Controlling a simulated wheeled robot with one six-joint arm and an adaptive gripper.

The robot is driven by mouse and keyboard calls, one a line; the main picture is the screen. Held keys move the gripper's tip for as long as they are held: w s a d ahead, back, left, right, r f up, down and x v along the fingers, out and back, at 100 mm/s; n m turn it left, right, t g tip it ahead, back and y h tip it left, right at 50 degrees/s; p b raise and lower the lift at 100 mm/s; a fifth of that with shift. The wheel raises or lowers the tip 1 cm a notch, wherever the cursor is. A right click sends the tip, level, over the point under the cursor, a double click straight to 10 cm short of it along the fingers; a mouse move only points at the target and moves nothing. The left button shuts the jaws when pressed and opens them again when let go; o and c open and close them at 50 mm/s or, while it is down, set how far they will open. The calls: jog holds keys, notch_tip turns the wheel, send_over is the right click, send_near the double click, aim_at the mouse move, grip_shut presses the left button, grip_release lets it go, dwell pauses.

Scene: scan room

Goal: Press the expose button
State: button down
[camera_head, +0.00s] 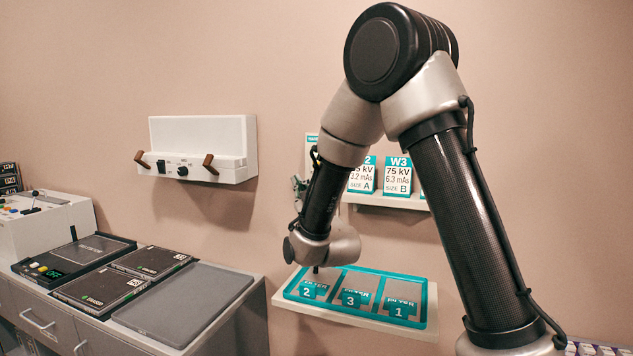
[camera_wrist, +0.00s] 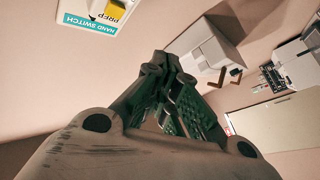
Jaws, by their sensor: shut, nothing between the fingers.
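The hand switch panel (camera_wrist: 75,22) is a white plate with a teal HAND SWITCH strip, cut off by the top edge of the wrist view. It carries a yellow block (camera_wrist: 112,9) marked PREP. No button marked expose can be made out in either view. My gripper (camera_wrist: 160,62) is shut and empty, its tips below and right of the panel in the wrist view, apart from it in the picture. In the head view my arm hides most of the gripper. A white plate edge with a teal top (camera_head: 312,142) shows behind my arm there.
A white wall unit (camera_head: 203,130) with two brown handles hangs left of my arm. A shelf (camera_head: 385,201) with cards is behind it. A teal tray (camera_head: 428,305) with numbered slots lies below. A grey counter (camera_head: 245,294) with dark panels stands at left.

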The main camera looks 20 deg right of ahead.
jog(key=shift+w, duration=0.1)
jog(key=w+d, duration=0.5)
jog(key=w, duration=0.2)
dwell(0.5)
jog(key=shift+d, duration=0.1)
dwell(1.3)
jog(key=shift+w+d, duration=0.2)
jog(key=shift+w, duration=0.15)
jog(key=shift+w+d, duration=0.3)
jog(key=shift+w, duration=0.1)
dwell(0.6)
jog(key=shift+s, duration=0.1)
jog(key=shift+s+a, duration=0.55)
jog(key=shift+s, duration=0.1)
